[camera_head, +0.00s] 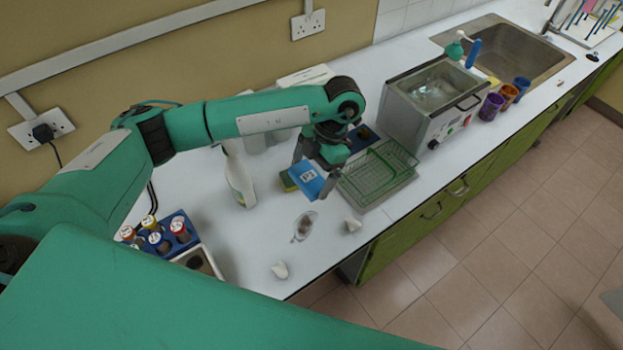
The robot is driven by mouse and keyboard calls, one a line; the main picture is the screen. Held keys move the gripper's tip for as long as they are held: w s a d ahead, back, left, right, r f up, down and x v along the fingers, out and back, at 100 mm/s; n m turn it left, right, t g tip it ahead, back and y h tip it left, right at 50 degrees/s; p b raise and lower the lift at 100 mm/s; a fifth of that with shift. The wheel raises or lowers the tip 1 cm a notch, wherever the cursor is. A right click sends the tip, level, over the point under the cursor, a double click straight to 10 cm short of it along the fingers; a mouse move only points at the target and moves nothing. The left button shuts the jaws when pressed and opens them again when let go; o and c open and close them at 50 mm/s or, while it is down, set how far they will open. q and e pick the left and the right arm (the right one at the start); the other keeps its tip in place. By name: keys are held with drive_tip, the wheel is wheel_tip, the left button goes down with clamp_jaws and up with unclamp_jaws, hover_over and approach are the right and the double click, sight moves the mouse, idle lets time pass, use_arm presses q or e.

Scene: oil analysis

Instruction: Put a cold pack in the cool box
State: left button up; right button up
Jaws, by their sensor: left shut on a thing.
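My left gripper (316,181) reaches over the worktop from the left, pointing down. It is shut on a blue cold pack (307,178) with a white label, held tilted; the exact height above the worktop is hard to tell. A white-rimmed open box (208,252) with a dark inside stands at the lower left, partly hidden by my green body; it may be the cool box, but I cannot be sure. My right gripper is not in view.
A blue rack (183,219) of capped bottles stands beside the white-rimmed box. A green wire rack (378,172) lies right of the gripper, before a metal bath (420,125). A small glass (304,227) and crumpled white scraps lie near the front edge.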

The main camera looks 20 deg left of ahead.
use_arm(q)
drive_tip(key=shift+r, duration=0.75)
